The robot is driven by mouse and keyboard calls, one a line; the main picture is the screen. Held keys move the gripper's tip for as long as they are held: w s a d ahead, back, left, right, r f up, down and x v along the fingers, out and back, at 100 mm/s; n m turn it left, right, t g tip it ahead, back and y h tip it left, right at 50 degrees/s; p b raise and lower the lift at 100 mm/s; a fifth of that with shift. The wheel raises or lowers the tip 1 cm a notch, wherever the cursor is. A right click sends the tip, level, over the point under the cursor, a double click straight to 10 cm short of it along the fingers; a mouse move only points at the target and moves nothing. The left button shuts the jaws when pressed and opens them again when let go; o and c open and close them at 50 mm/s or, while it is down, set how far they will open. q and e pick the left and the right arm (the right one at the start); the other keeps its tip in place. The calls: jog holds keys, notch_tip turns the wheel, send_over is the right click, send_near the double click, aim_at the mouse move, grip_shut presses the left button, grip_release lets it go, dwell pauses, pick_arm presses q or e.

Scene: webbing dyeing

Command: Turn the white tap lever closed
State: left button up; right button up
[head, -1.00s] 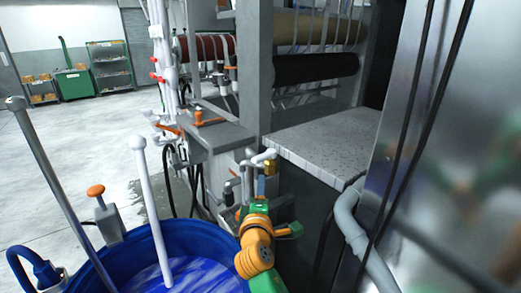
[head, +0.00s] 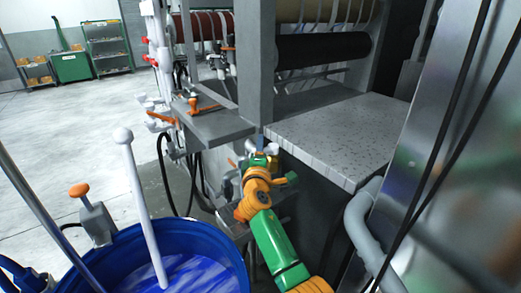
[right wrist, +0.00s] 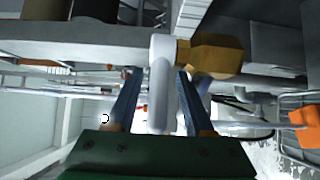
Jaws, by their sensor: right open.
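The white tap lever (right wrist: 161,85) stands between the two fingers of my right gripper (right wrist: 157,90) in the right wrist view, with gaps visible beside it. The gripper is open. The lever's rounded white top joins a brass valve body (right wrist: 215,55) on its right. In the head view, my green and orange right arm reaches up to the tap beside the grey stone-topped block. There my right gripper (head: 260,140) largely covers the tap, and only small white parts show. My left gripper is not in view.
A blue tub (head: 205,245) of blue-white liquid with a white pole (head: 143,205) stands at lower left. A speckled slab (head: 340,135) lies right of the tap, and a metal panel (head: 460,150) rises at the right.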

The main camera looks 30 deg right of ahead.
jog(key=shift+s+r, duration=0.1)
grip_shut()
dwell(1.4)
